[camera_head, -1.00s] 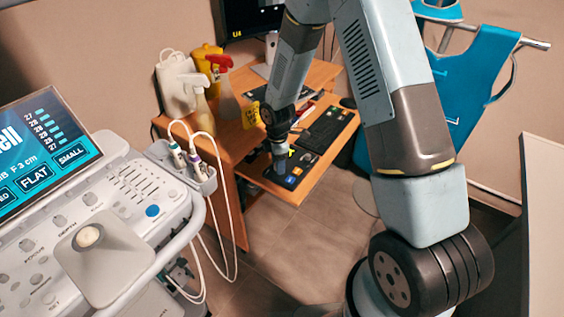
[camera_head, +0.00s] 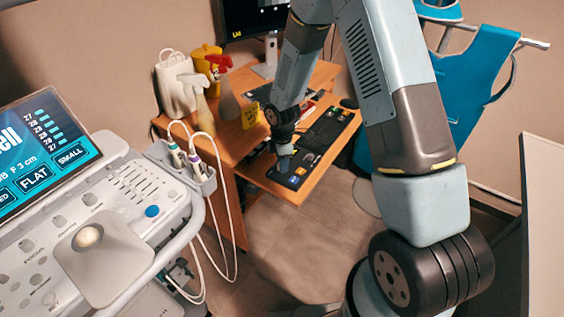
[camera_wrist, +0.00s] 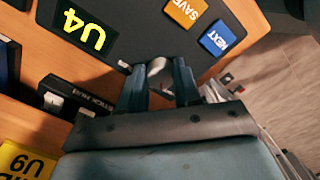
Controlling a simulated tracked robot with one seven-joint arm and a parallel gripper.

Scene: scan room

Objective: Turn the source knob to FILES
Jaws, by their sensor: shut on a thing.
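A dark control panel (camera_head: 295,172) lies on the lower shelf of the wooden desk in the head view. In the wrist view the panel (camera_wrist: 160,25) has a lit display reading U4 (camera_wrist: 83,31). A pale knob (camera_wrist: 156,66) stands at the panel's edge, between the fingers of my gripper (camera_wrist: 158,80). My gripper is shut on this knob, which is mostly hidden by the fingers. No FILES mark can be read. In the head view my gripper (camera_head: 285,160) points down onto the panel.
An orange SAVE button (camera_wrist: 185,12) and a blue NEXT button (camera_wrist: 217,38) sit close by on the panel. A black box (camera_wrist: 72,98) and a yellow U9 card (camera_wrist: 22,162) lie beside it. The scanner console (camera_head: 100,235) stands at the left.

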